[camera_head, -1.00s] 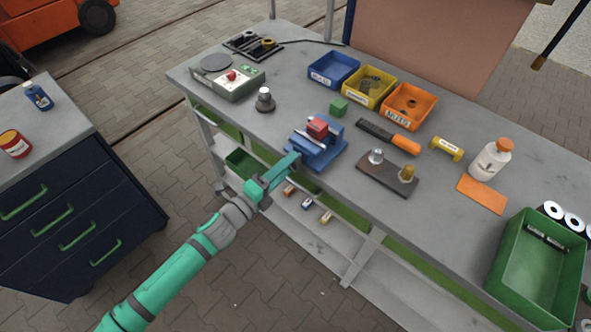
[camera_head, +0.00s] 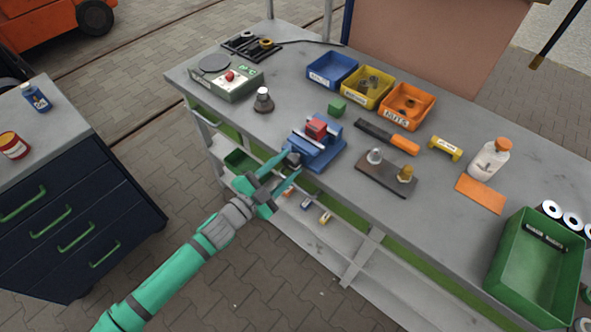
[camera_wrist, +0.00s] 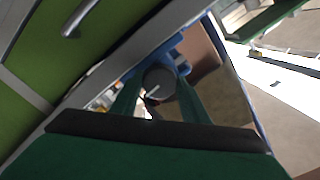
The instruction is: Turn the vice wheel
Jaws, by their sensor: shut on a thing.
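The blue vice (camera_head: 318,150) stands at the near edge of the grey workbench, with a red block (camera_head: 316,127) in its jaws. Its dark round wheel (camera_head: 293,158) faces me over the bench edge. My gripper (camera_head: 291,163) reaches the wheel from the front, with one green finger on each side. In the wrist view the dark wheel (camera_wrist: 158,80), with a pale line on its face, sits between the fingers of my gripper (camera_wrist: 160,90). The fingers are shut on it. The wheel's far side is hidden.
Behind the vice are a green cube (camera_head: 337,107) and blue, yellow and orange bins. A dark plate (camera_head: 386,178) with two knobs lies to the right. A lower shelf (camera_head: 315,232) runs beneath the bench.

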